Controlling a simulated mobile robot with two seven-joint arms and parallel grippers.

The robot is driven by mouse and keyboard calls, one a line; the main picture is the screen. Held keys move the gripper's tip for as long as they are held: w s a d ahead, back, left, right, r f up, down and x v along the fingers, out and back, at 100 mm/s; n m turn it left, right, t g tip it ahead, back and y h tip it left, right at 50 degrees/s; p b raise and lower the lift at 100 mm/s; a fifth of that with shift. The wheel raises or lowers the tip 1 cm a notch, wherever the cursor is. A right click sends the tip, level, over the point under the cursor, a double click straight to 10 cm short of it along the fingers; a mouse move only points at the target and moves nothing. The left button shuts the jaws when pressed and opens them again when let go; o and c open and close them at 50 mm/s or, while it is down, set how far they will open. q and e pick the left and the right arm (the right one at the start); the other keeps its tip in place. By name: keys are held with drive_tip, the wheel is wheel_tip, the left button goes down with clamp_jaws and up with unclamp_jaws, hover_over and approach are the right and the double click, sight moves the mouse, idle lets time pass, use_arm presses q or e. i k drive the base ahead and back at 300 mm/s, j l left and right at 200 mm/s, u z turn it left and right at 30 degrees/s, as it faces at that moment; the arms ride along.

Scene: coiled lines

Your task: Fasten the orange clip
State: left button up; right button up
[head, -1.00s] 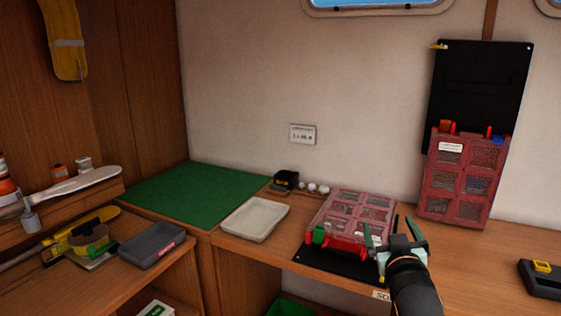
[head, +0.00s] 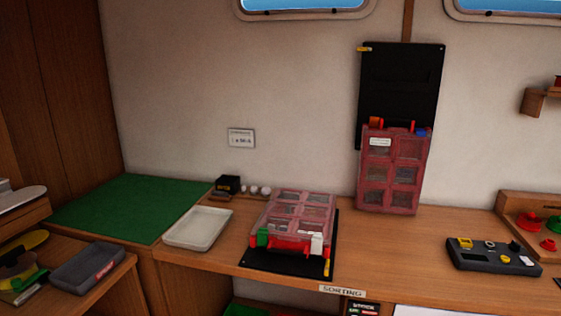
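A red organiser case with clear windows (head: 297,215) lies flat on a black mat (head: 270,264) on the bench. Its front edge has a green clip (head: 262,238) at the left, a red bar (head: 290,246) and a white clip (head: 316,243) at the right. A second red case (head: 392,180) stands upright against a black wall board (head: 400,85). Its top edge carries an orange-red clip (head: 375,123) at the left and a blue clip (head: 422,132) at the right. I cannot tell whether the orange-red clip is fastened. Neither of my grippers is in view.
A white tray (head: 198,228) and a small black box (head: 228,184) are left of the flat case. A dark device with a yellow part (head: 490,256) lies to the right. A wooden rack with red and green pieces (head: 530,222) is farther right. Bench between case and device is clear.

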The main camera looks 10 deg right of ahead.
sight(373, 120)
drive_tip(key=z, duration=1.25)
